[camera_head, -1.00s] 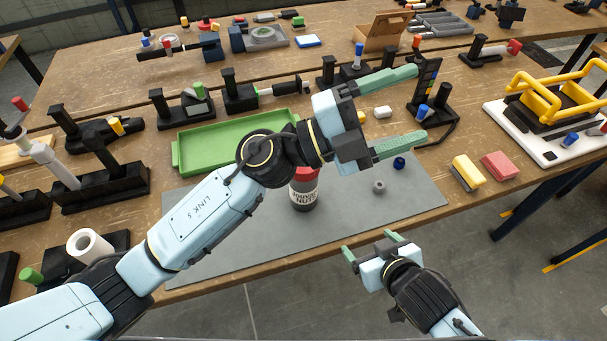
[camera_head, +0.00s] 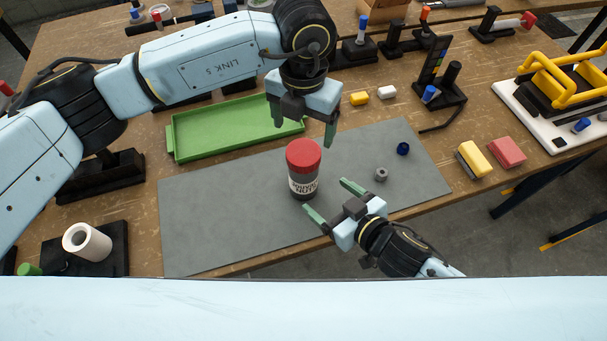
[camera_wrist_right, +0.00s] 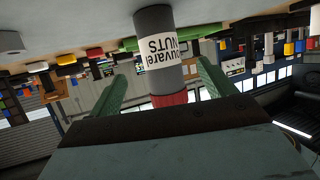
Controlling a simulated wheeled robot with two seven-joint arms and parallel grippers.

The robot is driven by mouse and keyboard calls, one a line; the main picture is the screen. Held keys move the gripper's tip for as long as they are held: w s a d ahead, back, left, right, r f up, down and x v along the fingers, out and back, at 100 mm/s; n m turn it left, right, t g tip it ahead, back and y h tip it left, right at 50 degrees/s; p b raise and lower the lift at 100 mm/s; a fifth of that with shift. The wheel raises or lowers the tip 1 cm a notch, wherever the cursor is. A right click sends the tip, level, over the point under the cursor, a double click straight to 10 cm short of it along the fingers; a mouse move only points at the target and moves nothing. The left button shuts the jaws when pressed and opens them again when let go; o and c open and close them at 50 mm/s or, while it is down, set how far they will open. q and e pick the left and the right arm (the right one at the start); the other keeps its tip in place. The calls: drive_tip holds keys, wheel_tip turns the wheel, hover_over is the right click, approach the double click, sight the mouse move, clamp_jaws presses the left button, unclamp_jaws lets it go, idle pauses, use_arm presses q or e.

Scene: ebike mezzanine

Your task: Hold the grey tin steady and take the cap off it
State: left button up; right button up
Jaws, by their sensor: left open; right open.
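The grey tin (camera_head: 303,184) stands upright on the grey mat (camera_head: 230,215), with a red cap (camera_head: 303,153) on top and a white label. My left gripper (camera_head: 302,125) is open above and just behind the tin, its fingers pointing down. My right gripper (camera_head: 328,200) is open in front of the tin at the mat's front edge, its fingers pointing towards the tin. In the right wrist view the tin (camera_wrist_right: 158,25) appears upside down between the two open fingers, with its red cap (camera_wrist_right: 168,98) partly hidden by the gripper body.
A green tray (camera_head: 220,135) lies behind the mat. A small grey nut (camera_head: 381,174) and a blue ring (camera_head: 403,149) lie on the mat's right side. Yellow (camera_head: 474,159) and red (camera_head: 506,152) blocks sit farther right. A white roll (camera_head: 86,243) stands at left.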

sight(303, 178)
drive_tip(key=x, duration=1)
drive_tip(key=shift+w+a+f, duration=0.1)
drive_tip(key=shift+w, duration=0.05)
